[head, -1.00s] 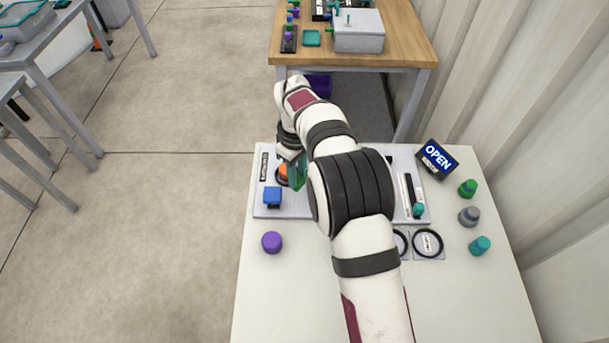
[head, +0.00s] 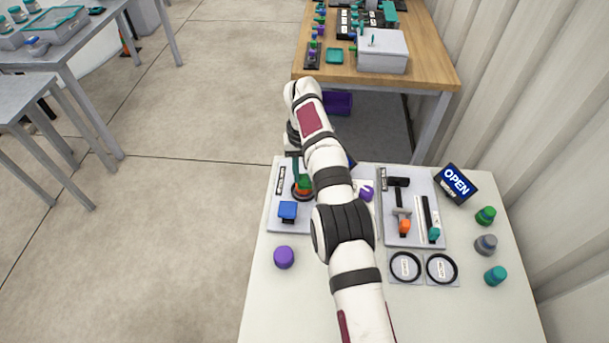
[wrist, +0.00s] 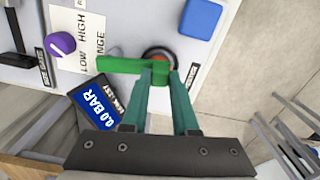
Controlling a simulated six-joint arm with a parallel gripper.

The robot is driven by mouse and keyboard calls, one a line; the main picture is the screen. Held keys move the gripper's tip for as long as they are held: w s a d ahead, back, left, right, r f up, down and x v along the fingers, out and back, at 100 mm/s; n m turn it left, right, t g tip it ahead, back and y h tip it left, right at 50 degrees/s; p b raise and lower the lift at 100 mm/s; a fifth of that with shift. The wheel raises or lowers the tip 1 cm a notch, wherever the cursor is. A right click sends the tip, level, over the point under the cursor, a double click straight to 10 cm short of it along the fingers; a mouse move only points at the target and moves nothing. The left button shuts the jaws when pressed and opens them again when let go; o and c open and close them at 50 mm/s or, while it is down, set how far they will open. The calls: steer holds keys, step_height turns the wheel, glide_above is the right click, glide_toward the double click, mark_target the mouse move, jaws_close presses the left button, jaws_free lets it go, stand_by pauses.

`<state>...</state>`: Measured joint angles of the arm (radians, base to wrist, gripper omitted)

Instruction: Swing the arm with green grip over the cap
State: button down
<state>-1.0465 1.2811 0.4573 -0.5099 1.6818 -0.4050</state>
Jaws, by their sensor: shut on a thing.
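The arm with green grip (wrist: 118,65) is a green bar in the wrist view, its right end lying across the cap. The cap (wrist: 160,56) is orange-red and round in a black ring, partly hidden by the bar and my fingers. In the head view my gripper (head: 297,172) is partly hidden by my wrist.
A blue block (head: 287,210) stands just in front of the cap. A purple knob (wrist: 61,44) and a 0.0 BAR display (wrist: 97,104) are nearby. A loose purple cap (head: 284,257) lies on the table. A second panel (head: 395,238) with an orange-ended handle is at right.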

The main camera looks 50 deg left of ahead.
steer(key=shift+a+m, duration=0.15)
steer(key=shift+m, duration=0.15)
steer(key=c, duration=0.7)
jaws_free()
steer(key=shift+w, duration=0.1)
